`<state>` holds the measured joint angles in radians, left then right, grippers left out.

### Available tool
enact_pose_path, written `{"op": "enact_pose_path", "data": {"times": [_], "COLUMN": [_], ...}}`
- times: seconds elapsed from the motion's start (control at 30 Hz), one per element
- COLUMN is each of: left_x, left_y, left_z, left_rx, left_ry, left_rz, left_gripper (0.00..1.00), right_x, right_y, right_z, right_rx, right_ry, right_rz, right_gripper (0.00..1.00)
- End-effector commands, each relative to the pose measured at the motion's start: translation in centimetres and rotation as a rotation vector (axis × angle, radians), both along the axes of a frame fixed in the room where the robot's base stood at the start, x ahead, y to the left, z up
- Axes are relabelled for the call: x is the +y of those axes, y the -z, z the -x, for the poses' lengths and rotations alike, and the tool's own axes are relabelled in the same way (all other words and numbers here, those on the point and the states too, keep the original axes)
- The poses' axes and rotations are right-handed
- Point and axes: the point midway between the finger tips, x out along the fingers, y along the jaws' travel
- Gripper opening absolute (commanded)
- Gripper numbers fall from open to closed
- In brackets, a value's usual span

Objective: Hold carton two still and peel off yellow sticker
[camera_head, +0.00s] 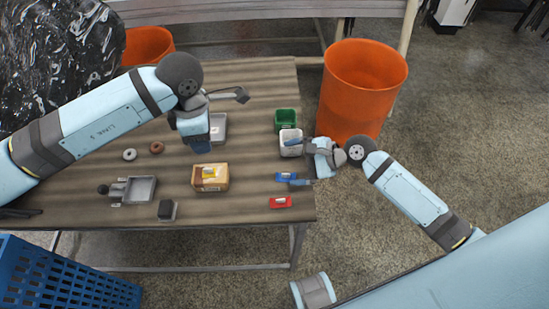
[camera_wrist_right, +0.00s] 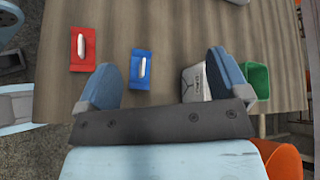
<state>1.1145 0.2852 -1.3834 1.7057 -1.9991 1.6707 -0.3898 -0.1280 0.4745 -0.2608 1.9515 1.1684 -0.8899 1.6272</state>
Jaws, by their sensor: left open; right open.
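A tan carton (camera_head: 222,186) stands on the table, with a yellow sticker (camera_head: 209,174) on its upper side. It is the only carton I can pick out, and I cannot read a number on it. My left gripper (camera_head: 199,143) is open and empty in the head view, just behind the carton and apart from it. My right gripper (camera_head: 297,162) is open and empty by the table's right edge, well to the right of the carton. Its two blue fingers are spread wide in the right wrist view (camera_wrist_right: 166,80), where no carton or sticker shows.
Near my right gripper are a white bin (camera_head: 290,149), a green bin (camera_head: 287,116), a blue packet (camera_head: 283,176) and a red packet (camera_head: 280,202). A grey tray (camera_head: 219,122), a grey pan (camera_head: 141,189) and a dark block (camera_head: 167,210) surround the carton. An orange barrel (camera_head: 362,90) stands right of the table.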

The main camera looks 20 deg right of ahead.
Motion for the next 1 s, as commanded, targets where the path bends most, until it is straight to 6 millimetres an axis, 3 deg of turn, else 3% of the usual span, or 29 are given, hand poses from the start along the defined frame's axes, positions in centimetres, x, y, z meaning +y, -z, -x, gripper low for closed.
{"op": "enact_pose_path", "data": {"times": [0.1, 0.33, 0.57, 1.0], "left_x": [0.2, 0.2, 0.2, 0.2], "left_y": [0.1, 0.1, 0.1, 0.1], "left_z": [-0.1, -0.1, -0.1, -0.1], "left_rx": [0.001, 0.001, 0.001, 0.001], "left_ry": [-0.004, -0.003, -0.004, -0.003], "left_rz": [-0.002, -0.002, -0.002, -0.002], "left_gripper": [0.43, 0.43, 0.43, 0.43], "right_x": [2.7, 5.2, 7.1, 14.4], "right_y": [-1.2, -2.3, -1.9, 1.2], "right_z": [-0.8, -1.1, -1.6, -4.0], "right_rx": [0.189, 0.422, 0.459, 0.455], "right_ry": [0.034, 0.062, 0.067, 0.067], "right_rz": [-0.166, -0.322, -0.345, -0.341], "right_gripper": [0.94, 0.94, 0.94, 0.94]}}
